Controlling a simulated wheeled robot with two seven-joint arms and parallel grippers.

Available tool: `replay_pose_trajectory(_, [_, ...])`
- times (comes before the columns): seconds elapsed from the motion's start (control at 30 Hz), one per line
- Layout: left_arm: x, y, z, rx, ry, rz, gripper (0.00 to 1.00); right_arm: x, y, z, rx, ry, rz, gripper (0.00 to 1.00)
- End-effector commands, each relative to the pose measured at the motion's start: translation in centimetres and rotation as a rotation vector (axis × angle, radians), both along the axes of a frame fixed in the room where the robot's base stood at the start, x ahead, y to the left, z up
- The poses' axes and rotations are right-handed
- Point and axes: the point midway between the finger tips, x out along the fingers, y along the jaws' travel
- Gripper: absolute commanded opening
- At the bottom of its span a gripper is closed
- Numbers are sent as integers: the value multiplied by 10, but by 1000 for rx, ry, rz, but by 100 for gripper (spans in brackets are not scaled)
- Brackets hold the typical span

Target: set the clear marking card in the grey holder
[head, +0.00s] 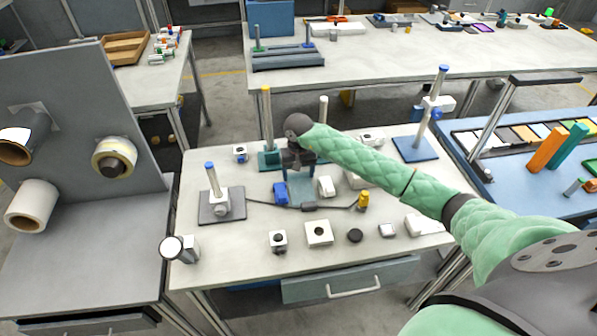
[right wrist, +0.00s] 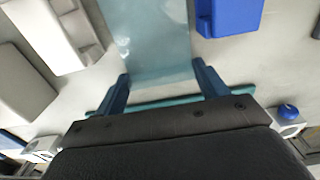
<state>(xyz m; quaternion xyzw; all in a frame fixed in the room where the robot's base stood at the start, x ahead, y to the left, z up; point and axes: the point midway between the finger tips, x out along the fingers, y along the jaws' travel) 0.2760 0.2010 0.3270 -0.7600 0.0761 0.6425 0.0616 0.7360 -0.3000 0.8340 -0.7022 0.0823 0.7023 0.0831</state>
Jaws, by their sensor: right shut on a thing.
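The clear marking card (right wrist: 150,35) is a see-through, bluish sheet between the fingers of my right gripper (right wrist: 162,74) in the right wrist view. In the head view my right gripper (head: 298,166) is over the middle of the table, and the card (head: 300,188) hangs below it. The gripper is shut on the card. I cannot tell for sure which thing is the grey holder; a pale grey block (head: 326,186) stands just right of the card, and pale blocks (right wrist: 55,35) show at the left of the right wrist view. My left gripper is not in view.
A blue block (head: 281,193) is close left of the card; it also shows in the right wrist view (right wrist: 228,15). A dark cable (head: 263,203) runs in front. Upright posts stand at left (head: 212,182), behind (head: 267,120) and right (head: 430,115). Small blocks line the front edge.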

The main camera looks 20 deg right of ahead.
Motion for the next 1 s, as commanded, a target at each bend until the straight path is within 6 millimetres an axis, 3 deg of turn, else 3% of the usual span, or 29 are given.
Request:
replay_pose_trajectory(0.4, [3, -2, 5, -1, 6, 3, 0, 0, 0, -3, 0, 1, 0, 46])
replay_pose_trajectory(0.43, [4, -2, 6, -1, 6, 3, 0, 0, 0, -3, 0, 1, 0, 76])
replay_pose_trajectory(0.53, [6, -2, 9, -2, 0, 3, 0, 0, 0, -2, 0, 1, 0, 94])
replay_pose_trajectory(1.0, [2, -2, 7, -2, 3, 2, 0, 0, 0, 0, 0, 1, 0, 94])
